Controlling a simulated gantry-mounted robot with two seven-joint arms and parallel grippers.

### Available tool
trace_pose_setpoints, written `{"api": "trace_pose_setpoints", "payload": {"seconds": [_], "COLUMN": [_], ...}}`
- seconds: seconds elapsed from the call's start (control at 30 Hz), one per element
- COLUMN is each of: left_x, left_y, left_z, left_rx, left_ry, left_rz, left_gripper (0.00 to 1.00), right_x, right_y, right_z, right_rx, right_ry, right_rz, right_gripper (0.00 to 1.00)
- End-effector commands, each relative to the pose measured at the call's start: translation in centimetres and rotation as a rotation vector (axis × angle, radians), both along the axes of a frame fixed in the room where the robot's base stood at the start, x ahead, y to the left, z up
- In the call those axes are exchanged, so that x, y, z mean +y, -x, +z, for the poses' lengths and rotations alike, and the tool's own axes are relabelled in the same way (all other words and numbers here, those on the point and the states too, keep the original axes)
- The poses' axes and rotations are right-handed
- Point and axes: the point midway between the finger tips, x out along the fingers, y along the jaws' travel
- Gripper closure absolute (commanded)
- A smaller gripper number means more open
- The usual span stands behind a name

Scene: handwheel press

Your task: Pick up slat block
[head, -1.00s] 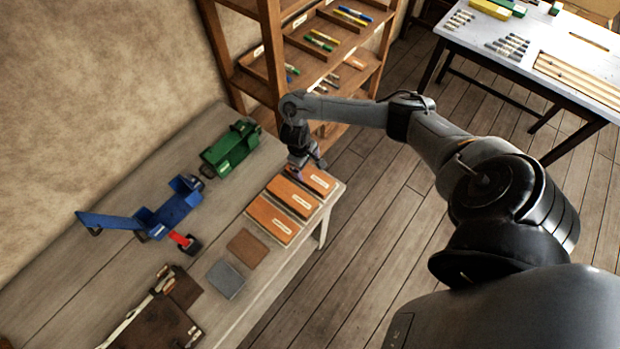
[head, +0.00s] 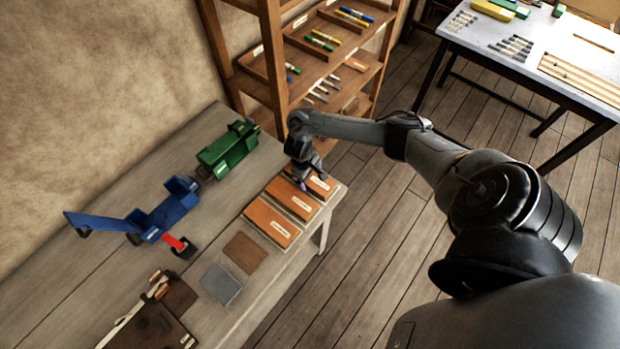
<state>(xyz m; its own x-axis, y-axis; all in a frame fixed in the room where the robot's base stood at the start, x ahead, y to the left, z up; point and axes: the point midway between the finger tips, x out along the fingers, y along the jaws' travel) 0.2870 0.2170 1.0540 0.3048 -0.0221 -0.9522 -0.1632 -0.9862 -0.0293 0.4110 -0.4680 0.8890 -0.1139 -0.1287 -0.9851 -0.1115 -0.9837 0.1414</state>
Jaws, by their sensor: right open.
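Three orange, labelled block-like pieces lie in a row at the right end of the wooden workbench: a near one (head: 271,222), a middle one (head: 292,198) and a far one (head: 322,184). I cannot read their labels or tell which is the slat block. My right gripper (head: 307,183) is open, pointing down just over the middle and far orange pieces. It hides part of them, and I cannot tell if the fingers touch either one. My left gripper is not in view.
A blue tool (head: 165,212) with a red part and a green tool (head: 228,150) stand behind on the workbench (head: 205,250). Brown (head: 245,252) and grey (head: 221,285) flat squares lie in front. A wooden shelf (head: 272,60) stands beyond; a white-topped table (head: 540,50) stands far right.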

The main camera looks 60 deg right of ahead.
Motion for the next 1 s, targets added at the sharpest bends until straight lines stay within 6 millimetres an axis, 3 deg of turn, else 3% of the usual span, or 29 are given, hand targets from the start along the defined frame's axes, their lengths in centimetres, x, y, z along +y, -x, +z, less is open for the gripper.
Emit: {"api": "trace_pose_setpoints", "payload": {"seconds": [0.13,0.47,0.77,0.83,0.9,1.0], "left_x": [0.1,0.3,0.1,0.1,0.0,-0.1], "left_y": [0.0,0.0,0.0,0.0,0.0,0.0], "left_z": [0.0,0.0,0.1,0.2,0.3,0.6], "left_rx": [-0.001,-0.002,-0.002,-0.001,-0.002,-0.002], "left_ry": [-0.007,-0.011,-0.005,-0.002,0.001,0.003], "left_rz": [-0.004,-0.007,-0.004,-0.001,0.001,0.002], "left_gripper": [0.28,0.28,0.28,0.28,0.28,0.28], "right_x": [0.0,0.0,0.0,0.0,0.0,0.0], "right_y": [0.0,0.0,0.0,0.0,-0.1,-0.1], "right_z": [0.0,0.0,0.2,0.4,0.8,1.7], "right_rx": [0.000,0.000,-0.001,-0.001,-0.002,-0.002], "right_ry": [0.000,0.000,0.000,-0.001,-0.001,-0.001], "right_rz": [0.000,0.001,0.001,0.002,0.002,0.001], "right_gripper": [0.07,0.57,0.60,0.67,0.83,0.83]}}
